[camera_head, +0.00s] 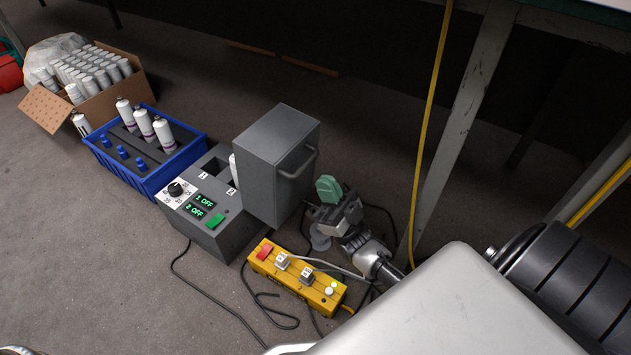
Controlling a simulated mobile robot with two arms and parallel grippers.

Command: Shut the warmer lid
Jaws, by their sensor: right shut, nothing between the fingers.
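The warmer (222,236) is a grey box on the floor with a dial, a green switch and two displays reading OFF. Its lid (275,165) is a tall grey block with a bar handle (300,163) on its right face. The lid stands up open at the right end of the warmer. Well 1 (215,167) shows dark; a white can partly shows in well 2, beside the lid. My right gripper (328,189), with green fingers, is shut and empty, just right of the lid and apparently clear of it. My left gripper is not in view.
A blue crate (150,186) with white cans and blue-capped items stands left of the warmer. A yellow power strip (295,277) with plugs and loose black cables lies in front. A cardboard box (45,108) of cans is farther back. A table leg (465,120) and yellow cable rise at right.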

